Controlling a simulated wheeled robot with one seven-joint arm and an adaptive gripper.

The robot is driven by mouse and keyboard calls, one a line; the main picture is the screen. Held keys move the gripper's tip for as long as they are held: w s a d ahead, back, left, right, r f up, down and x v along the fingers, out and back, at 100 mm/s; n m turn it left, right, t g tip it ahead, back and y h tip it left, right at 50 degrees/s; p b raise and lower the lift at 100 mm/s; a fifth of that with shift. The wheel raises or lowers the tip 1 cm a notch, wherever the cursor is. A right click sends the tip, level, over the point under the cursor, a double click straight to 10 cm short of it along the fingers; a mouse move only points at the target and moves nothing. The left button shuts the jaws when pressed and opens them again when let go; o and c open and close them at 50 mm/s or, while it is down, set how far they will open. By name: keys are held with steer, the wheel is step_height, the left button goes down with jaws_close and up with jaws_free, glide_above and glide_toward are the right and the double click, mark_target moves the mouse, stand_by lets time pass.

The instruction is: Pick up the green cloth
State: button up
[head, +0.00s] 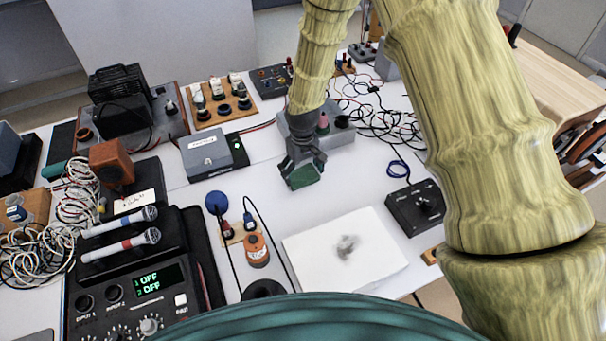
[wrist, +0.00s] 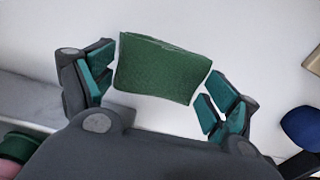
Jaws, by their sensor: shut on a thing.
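The green cloth (head: 303,178) is a small folded rectangle at the tip of my gripper (head: 304,167), near the middle of the white table. In the wrist view the cloth (wrist: 160,70) sits between the teal finger pads of my gripper (wrist: 158,93), slightly tilted. The gripper is shut on the cloth. The pads stand at its left and right edges. I cannot tell whether the cloth touches the table.
A grey box (head: 318,132) stands just behind the gripper. A grey case (head: 207,154) is to the left, and a white sheet with a dark smudge (head: 344,252) lies in front. A black control box (head: 415,207) is at right. Bare tabletop surrounds the cloth.

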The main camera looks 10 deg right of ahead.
mark_target(302, 174)
steer(key=shift+s+f, duration=0.1)
steer(key=shift+r, duration=0.2)
steer(key=shift+c, duration=0.6)
steer(key=shift+r+b, duration=0.3)
steer(key=shift+r, duration=0.6)
steer(key=c, duration=1.5)
step_height(302, 174, up, 6)
steer(key=shift+r+b, duration=0.1)
steer(key=shift+b, duration=0.45)
jaws_close()
steer(key=shift+r, duration=0.8)
steer(key=shift+o, duration=0.5)
jaws_free()
steer(key=o, duration=1.7)
